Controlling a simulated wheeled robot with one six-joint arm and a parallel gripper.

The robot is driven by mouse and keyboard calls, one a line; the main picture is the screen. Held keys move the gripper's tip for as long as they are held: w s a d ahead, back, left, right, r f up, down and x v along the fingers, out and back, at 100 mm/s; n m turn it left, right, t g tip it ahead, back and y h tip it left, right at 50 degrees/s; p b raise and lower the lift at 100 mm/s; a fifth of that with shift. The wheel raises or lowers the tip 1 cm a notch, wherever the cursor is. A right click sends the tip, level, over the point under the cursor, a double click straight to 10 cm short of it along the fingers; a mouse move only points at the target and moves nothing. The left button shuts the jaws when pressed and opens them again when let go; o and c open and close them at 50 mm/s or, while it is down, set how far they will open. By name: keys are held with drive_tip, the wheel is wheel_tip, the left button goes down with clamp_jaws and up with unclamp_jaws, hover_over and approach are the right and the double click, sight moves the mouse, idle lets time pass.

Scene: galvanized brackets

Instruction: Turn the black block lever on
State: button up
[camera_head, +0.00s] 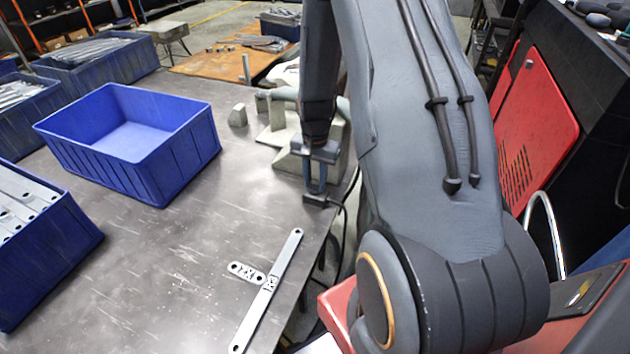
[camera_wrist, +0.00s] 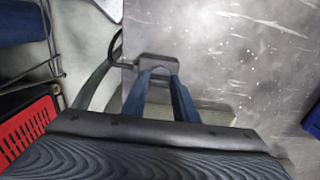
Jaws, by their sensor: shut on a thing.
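The black block (camera_head: 320,200) sits at the right edge of the grey metal table, with a dark cable running from it over the edge. It also shows in the wrist view (camera_wrist: 158,64) near the table's edge. My gripper (camera_head: 316,187) points down at it, and its two blue fingers reach the block in the wrist view (camera_wrist: 160,82). My gripper is shut on the black block lever. The lever itself is hidden between the fingers, and I cannot tell its position.
A blue bin (camera_head: 185,160) stands empty on the table (camera_head: 215,240) at left. Flat metal bars (camera_head: 268,290) lie in front. Grey concrete-like blocks (camera_head: 275,135) stand close behind my gripper. A red panel (camera_head: 540,130) is at right. The table's middle is clear.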

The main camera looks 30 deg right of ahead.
sight(315, 184)
idle(0.4)
drive_tip(key=o, duration=1.1)
drive_tip(key=shift+c, duration=0.2)
drive_tip(key=shift+r+b, duration=0.8)
drive_tip(key=shift+r, duration=3.15)
drive_tip(key=s+a+r+n, duration=0.5)
drive_tip(key=s+a, duration=0.2)
drive_tip(key=s+a+r+n+t, duration=0.1)
drive_tip(key=s+a+r+n, duration=0.3)
drive_tip(key=s+a, duration=0.3)
drive_tip(key=shift+s+a+r+n, duration=0.3)
drive_tip(key=shift+a+r+n, duration=0.1)
drive_tip(key=shift+a+n, duration=0.35)
